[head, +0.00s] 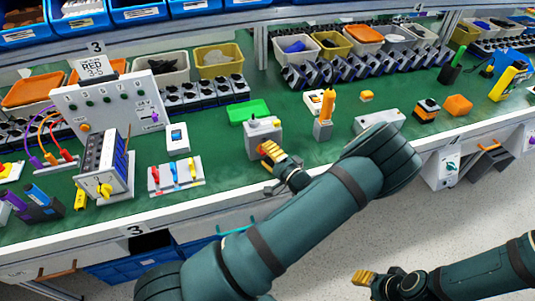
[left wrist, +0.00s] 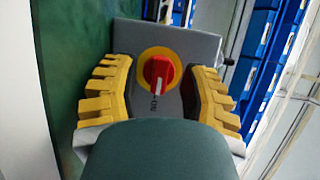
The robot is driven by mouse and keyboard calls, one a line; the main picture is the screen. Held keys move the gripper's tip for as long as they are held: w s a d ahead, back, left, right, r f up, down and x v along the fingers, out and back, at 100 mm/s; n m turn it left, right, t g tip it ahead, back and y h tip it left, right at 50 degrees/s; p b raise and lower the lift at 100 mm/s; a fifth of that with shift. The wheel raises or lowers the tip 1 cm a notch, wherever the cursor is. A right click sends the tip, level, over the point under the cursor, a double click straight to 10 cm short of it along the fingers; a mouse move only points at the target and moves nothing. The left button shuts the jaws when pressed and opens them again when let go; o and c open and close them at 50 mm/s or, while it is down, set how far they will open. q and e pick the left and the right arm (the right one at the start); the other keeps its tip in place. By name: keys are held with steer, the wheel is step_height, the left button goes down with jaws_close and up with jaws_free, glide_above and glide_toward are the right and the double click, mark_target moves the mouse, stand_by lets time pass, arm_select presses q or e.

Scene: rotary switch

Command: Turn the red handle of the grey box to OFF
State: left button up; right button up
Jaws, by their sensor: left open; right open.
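The grey box (head: 262,128) stands on the green bench top near the middle of the head view. In the left wrist view the grey box (left wrist: 195,45) fills the middle, with a red handle (left wrist: 157,72) on a yellow disc. The handle's white line points down in that picture, toward a label that looks like "ON". My left gripper (head: 270,156) is in front of the box; in the wrist view its yellow fingers (left wrist: 160,95) are open on either side of the handle, with gaps. In the head view the handle is hidden. My right gripper (head: 362,277) is open and empty above the floor.
An orange-handled device (head: 325,108) stands just right of the box, and a green tray (head: 248,110) lies behind it. A white-grey block (head: 380,121) lies further right, near my left arm.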

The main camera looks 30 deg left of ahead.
arm_select(q)
jaws_close()
